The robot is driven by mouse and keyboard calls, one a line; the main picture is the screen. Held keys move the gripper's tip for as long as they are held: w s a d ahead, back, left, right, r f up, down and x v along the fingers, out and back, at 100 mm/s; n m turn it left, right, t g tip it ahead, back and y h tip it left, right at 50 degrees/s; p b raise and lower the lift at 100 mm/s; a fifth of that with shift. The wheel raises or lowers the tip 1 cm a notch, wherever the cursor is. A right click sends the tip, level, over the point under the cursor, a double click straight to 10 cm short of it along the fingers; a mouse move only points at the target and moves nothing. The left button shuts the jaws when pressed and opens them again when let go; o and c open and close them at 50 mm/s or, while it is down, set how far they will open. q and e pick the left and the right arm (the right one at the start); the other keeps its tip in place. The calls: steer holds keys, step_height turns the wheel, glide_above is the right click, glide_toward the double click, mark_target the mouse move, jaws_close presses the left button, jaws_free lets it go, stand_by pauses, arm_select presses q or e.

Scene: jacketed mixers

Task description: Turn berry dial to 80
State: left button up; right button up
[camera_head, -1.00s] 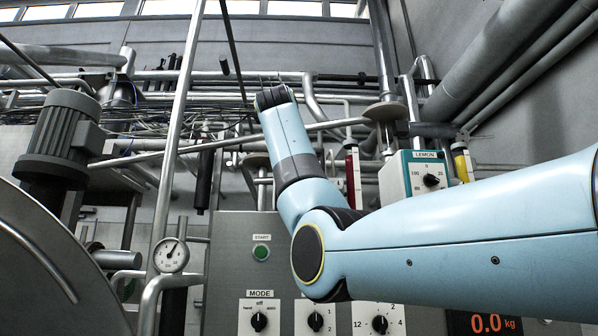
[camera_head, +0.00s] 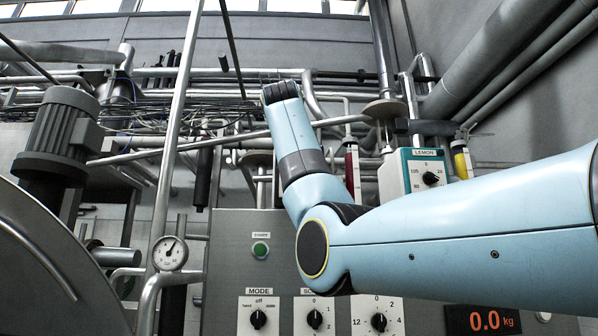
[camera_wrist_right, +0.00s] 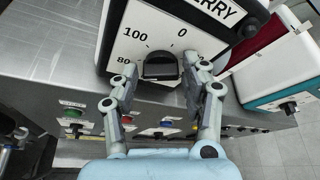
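The berry dial (camera_wrist_right: 160,66) is a black knob on a white panel (camera_wrist_right: 118,52) in the right wrist view. The panel is marked 0, 100 and 80, with the label ending "RRY" partly cut off. My right gripper (camera_wrist_right: 160,73) is open, with one finger at each side of the knob. Small gaps seem to show between fingers and knob; contact is hard to judge. The knob's exact pointing is unclear. In the head view my right arm comes in from the right and its gripper is not visible. My left gripper is in neither current view.
A teal-edged lemon dial box (camera_head: 427,172) stands beyond my right arm. A grey control panel (camera_head: 230,240) with a green start button (camera_head: 260,250) and several selector knobs is below. A pressure gauge (camera_head: 170,253) and vertical pipe (camera_head: 180,130) stand left.

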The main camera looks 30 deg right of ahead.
steer(key=shift+o, duration=0.9)
steer(key=v, duration=1.2)
